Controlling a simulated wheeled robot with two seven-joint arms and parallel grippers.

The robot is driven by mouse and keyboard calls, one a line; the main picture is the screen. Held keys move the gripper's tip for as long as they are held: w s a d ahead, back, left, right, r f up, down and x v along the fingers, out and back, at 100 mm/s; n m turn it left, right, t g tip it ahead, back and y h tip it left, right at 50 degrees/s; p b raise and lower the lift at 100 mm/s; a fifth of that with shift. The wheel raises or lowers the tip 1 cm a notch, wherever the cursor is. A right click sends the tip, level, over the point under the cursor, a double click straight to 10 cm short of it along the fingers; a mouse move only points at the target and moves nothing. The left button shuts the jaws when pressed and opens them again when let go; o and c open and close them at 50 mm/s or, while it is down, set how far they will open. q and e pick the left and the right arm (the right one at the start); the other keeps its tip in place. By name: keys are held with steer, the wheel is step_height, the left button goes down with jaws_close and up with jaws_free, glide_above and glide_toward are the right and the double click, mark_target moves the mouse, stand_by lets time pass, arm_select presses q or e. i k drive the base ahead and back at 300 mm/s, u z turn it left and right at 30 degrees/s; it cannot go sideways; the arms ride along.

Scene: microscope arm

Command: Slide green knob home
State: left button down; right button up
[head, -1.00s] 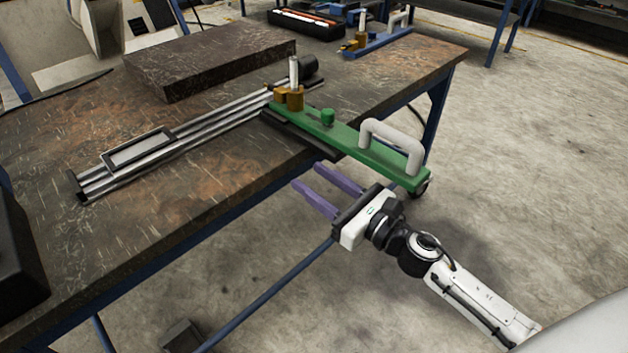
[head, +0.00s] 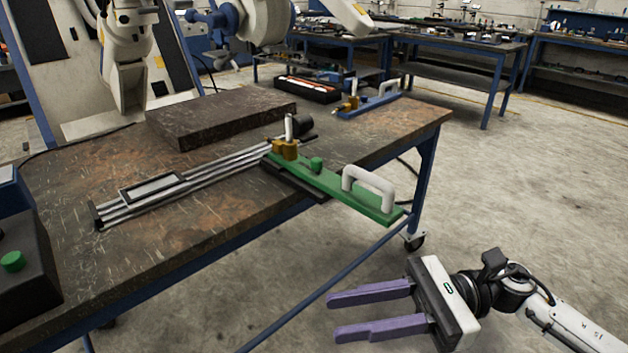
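A green arm (head: 338,188) with a white handle (head: 368,186) lies across the table's front edge, its handle end jutting out over the floor. A small green knob (head: 316,164) sits on top of the green arm. The arm's far end meets brass parts and a white post (head: 288,128) at the right end of a metal rail (head: 190,185). My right gripper (head: 335,316) is open and empty, its purple fingers pointing left, in front of the table and apart from the green arm. My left gripper is not in view.
The worktable (head: 150,262) carries a dark stone slab (head: 220,115) behind the rail. A blue arm with a handle (head: 370,103) and a black tray (head: 307,90) lie at the back. A dark box with another green knob (head: 13,262) stands at left. Floor at right is clear.

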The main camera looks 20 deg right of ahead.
mark_target(316, 163)
steer(key=z, duration=1.05)
steer(key=i, duration=1.05)
steer(key=u, duration=0.75)
steer(key=i, duration=0.4)
steer(key=u, duration=0.35)
